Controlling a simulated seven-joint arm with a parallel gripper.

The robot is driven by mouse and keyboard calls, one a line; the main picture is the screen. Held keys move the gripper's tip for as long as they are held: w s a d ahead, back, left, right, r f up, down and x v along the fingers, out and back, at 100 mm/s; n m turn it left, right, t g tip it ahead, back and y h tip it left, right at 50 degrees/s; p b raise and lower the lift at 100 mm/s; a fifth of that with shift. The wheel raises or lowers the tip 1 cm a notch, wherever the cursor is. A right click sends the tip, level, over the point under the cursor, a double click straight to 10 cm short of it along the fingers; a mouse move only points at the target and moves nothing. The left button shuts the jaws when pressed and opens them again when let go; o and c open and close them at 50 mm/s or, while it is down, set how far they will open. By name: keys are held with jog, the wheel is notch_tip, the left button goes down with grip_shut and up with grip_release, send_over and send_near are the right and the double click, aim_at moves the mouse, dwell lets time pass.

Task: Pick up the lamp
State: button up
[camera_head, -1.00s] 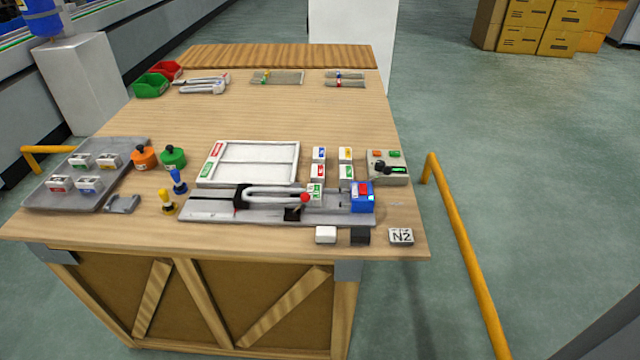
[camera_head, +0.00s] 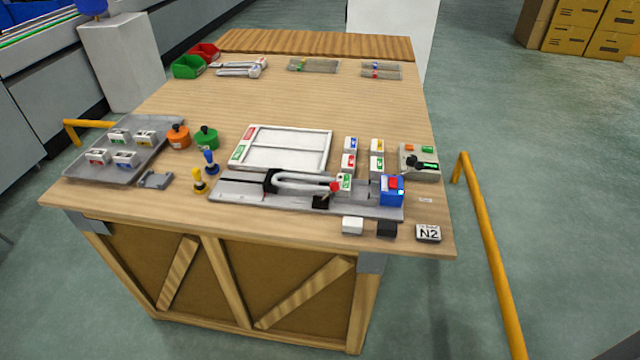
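No thing in view is clearly marked as the lamp. Two squat round pots with black knobs on top stand at the left of the wooden table (camera_head: 200,104), one orange (camera_head: 178,139) and one green (camera_head: 206,140); either may be a lamp, but I cannot tell. In front of them stand a blue-knobbed piece (camera_head: 210,162) and a yellow-knobbed piece (camera_head: 199,182), both small and upright. A grey rail fixture (camera_head: 240,190) with a light looped part and a red ball lies to their right. My gripper is not in view.
A grey tray (camera_head: 82,175) with several labelled blocks lies at the left. A blue box (camera_head: 392,190) sits at the fixture's right end, near an N2 plate (camera_head: 428,233). A white divided tray (camera_head: 283,147) lies behind. Yellow rails (camera_head: 490,250) flank the table. The table's middle back is clear.

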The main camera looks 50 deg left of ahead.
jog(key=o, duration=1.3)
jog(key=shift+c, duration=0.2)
